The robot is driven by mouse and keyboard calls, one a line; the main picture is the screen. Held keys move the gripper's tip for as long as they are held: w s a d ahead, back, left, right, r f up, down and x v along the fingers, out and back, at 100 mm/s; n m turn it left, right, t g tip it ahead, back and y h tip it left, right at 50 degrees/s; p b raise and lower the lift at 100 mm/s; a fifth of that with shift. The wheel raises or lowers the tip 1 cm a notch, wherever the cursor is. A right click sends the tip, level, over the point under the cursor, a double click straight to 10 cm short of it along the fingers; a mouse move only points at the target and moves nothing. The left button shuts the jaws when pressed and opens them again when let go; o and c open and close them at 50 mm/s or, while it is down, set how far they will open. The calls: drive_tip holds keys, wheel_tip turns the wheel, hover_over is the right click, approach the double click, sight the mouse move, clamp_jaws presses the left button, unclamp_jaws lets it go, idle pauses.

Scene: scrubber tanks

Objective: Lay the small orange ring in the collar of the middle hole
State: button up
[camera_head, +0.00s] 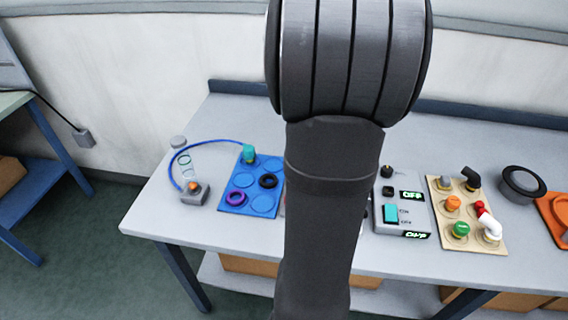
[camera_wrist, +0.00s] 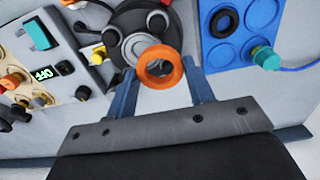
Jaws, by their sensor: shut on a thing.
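The small orange ring (camera_wrist: 148,72) is held between the two blue-grey fingertips of my gripper (camera_wrist: 160,82) in the wrist view, its opening facing the camera. Beyond it stands a dark round unit (camera_wrist: 128,18) with several grey round parts (camera_wrist: 107,38). The ring overlaps the near edge of this unit in the picture; I cannot tell the gap between them. I cannot make out the middle hole or its collar. In the head view my own arm hides the gripper, the orange ring and most of the unit.
A switch box (camera_head: 413,211) and a tan fittings board (camera_head: 471,238) stand right.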

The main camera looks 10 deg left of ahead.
drive_tip(key=shift+w+d+f, duration=0.15)
drive_tip(key=shift+d+f, duration=0.65)
drive_tip(key=shift+f, duration=0.15)
drive_tip(key=shift+w+d+f, duration=0.1)
drive_tip(key=shift+d+f, duration=0.7)
drive_tip(key=shift+f, duration=0.1)
drive_tip(key=shift+f, duration=0.4)
drive_tip(key=shift+f, duration=0.3)
drive_tip(key=shift+f, duration=0.75)
idle(1.4)
drive_tip(key=o, duration=1.7)
drive_tip(key=shift+o, duration=0.2)
